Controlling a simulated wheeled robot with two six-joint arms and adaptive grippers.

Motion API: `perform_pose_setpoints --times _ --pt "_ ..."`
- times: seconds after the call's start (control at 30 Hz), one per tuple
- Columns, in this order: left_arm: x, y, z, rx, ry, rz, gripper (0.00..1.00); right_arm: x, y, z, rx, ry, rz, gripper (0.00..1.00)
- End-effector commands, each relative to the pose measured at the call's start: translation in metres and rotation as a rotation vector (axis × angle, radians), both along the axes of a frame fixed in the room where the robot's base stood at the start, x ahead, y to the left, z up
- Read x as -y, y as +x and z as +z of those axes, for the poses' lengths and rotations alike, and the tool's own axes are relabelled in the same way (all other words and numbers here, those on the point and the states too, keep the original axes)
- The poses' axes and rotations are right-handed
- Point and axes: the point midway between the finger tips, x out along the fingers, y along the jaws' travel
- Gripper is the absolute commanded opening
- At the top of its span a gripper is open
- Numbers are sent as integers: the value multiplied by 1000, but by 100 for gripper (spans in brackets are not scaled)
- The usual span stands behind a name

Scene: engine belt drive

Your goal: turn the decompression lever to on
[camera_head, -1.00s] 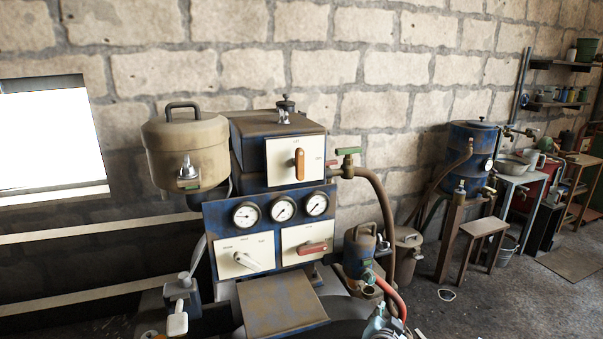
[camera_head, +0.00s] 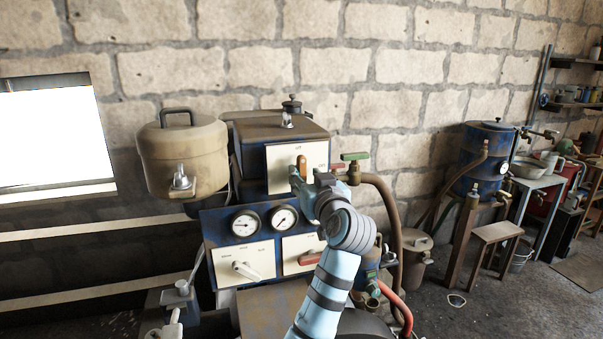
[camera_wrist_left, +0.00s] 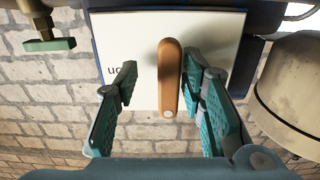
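An orange lever (camera_head: 302,163) stands upright on a white label plate (camera_head: 283,178) on the upper front of the blue engine. It also shows in the left wrist view (camera_wrist_left: 169,75). My left gripper (camera_head: 306,180) is in front of this plate and hides the lever's lower part. In the left wrist view, its teal fingers (camera_wrist_left: 159,78) are spread on either side of the lever. The right-hand finger is very close to it; I cannot tell whether they touch. The plate's lettering is too small or covered to read fully. My right gripper is not in view.
A beige tank (camera_head: 184,150) sits left of the plate; a green-handled valve (camera_head: 354,157) sits right. Below are gauges (camera_head: 245,224), a white lever (camera_head: 245,271) and a red lever (camera_head: 310,258). A thick hose (camera_head: 386,200) curves down beside my arm.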

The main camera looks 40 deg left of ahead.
Motion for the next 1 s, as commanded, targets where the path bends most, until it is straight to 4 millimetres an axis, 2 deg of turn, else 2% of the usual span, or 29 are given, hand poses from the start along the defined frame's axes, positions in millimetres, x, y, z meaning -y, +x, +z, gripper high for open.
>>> perform_pose_setpoints --times 0.13,0.37,0.6,1.0 --pt "-10 1 0 1 1 4 37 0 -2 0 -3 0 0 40" --pt "-13 -1 0 0 0 7 37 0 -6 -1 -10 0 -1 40" --pt "-12 0 0 0 0 6 0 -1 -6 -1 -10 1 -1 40" --pt "-10 1 0 -36 22 3 0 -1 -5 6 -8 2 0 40"
